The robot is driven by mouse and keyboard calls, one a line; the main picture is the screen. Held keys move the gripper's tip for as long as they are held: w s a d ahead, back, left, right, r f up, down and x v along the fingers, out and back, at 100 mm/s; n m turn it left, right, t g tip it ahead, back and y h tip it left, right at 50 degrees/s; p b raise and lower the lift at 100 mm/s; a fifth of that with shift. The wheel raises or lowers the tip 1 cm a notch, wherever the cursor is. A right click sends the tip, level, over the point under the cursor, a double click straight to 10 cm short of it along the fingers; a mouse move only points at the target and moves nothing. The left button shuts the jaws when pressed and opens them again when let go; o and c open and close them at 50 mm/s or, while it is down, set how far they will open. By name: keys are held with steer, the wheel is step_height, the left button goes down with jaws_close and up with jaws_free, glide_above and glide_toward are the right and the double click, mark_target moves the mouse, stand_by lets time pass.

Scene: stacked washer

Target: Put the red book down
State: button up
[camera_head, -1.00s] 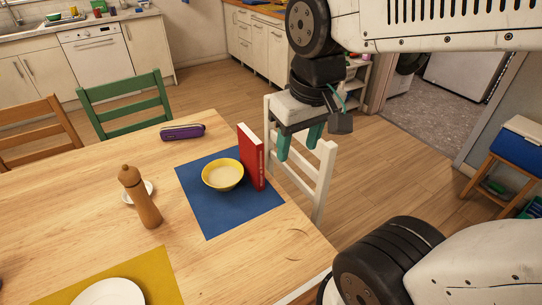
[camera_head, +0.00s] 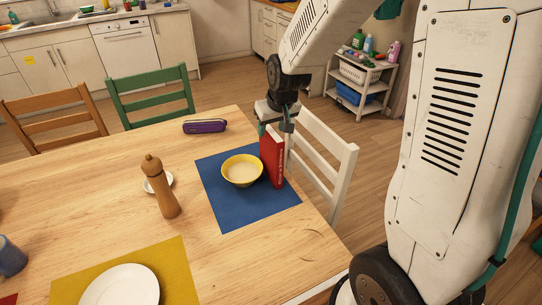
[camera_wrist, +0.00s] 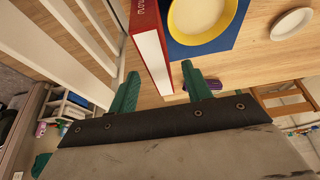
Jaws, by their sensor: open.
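The red book (camera_head: 272,157) stands upright on its edge at the right side of the blue placemat (camera_head: 226,207), beside the yellow bowl (camera_head: 242,170). My gripper (camera_head: 275,128) is at the top of the book, close to its far end. In the wrist view the two green fingers of my gripper (camera_wrist: 160,88) are spread apart, with the end of the red book (camera_wrist: 152,45) just ahead of the gap between them. From these views I cannot tell whether a finger touches the book. The yellow bowl (camera_wrist: 200,18) also shows in the wrist view.
A white chair (camera_head: 325,160) stands close behind the book at the table's right edge. A wooden pepper mill (camera_head: 162,188), a purple case (camera_head: 205,126) and a yellow placemat (camera_head: 172,272) with a white plate (camera_head: 122,287) are on the table.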

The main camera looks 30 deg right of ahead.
mark_target(270, 139)
steer(key=shift+x, duration=2.7)
steer(key=shift+s+f, duration=0.15)
steer(key=shift+f, duration=0.1)
jaws_close()
